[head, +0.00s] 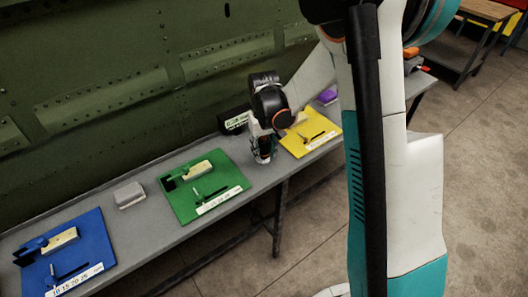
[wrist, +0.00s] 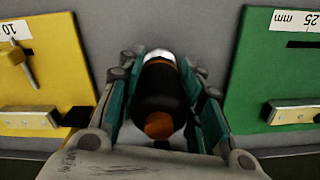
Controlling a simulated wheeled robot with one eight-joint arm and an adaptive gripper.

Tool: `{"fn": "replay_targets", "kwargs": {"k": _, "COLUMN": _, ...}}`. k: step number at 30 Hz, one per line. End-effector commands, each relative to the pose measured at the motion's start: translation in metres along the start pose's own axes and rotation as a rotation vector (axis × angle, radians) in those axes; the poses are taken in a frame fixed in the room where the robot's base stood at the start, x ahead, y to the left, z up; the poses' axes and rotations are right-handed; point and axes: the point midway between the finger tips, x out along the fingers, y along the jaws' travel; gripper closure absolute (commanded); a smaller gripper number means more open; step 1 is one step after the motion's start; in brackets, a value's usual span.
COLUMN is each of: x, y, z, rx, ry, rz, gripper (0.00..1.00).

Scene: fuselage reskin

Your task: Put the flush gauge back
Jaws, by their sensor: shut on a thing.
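My gripper (head: 263,153) is low over the grey bench, in the gap between the green and yellow boards. In the wrist view my gripper (wrist: 163,62) is shut on a dark cylinder, which looks like the flush gauge (wrist: 158,95). The gauge has a black body, an orange-brown near end and a pale metal rim at the far end. In the head view the gripper mostly hides it. I cannot tell whether it touches the bench. A black box with a pale label (head: 234,122) stands behind my gripper, against the green wall; its lettering is too small to read.
The yellow board (head: 322,140) and green board (head: 235,182) lie either side of the gripper, each with a small block and tool. Further left are a grey block (head: 129,195) and a blue board (head: 88,232). A purple item (head: 328,96) lies beyond the yellow board.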

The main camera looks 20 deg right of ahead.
Motion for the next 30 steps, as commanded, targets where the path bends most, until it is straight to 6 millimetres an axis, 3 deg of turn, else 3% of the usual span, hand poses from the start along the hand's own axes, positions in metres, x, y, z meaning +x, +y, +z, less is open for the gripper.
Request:
{"fn": "replay_targets", "kwargs": {"k": 11, "x": 0.005, "y": 0.000, "z": 0.000, "rx": 0.000, "ry": 0.000, "rz": 0.000, "gripper": 0.91}}
{"fn": "replay_targets", "kwargs": {"k": 12, "x": 0.005, "y": 0.000, "z": 0.000, "rx": 0.000, "ry": 0.000, "rz": 0.000, "gripper": 0.62}}
{"fn": "replay_targets", "kwargs": {"k": 14, "x": 0.004, "y": 0.000, "z": 0.000, "rx": 0.000, "ry": 0.000, "rz": 0.000, "gripper": 0.48}}
{"fn": "replay_targets", "kwargs": {"k": 15, "x": 0.004, "y": 0.000, "z": 0.000, "rx": 0.000, "ry": 0.000, "rz": 0.000, "gripper": 0.47}}
{"fn": "replay_targets", "kwargs": {"k": 26, "x": 0.002, "y": 0.000, "z": 0.000, "rx": 0.000, "ry": 0.000, "rz": 0.000, "gripper": 0.47}}
{"fn": "replay_targets", "kwargs": {"k": 30, "x": -0.013, "y": 0.000, "z": 0.000, "rx": 0.000, "ry": 0.000, "rz": 0.000, "gripper": 0.47}}
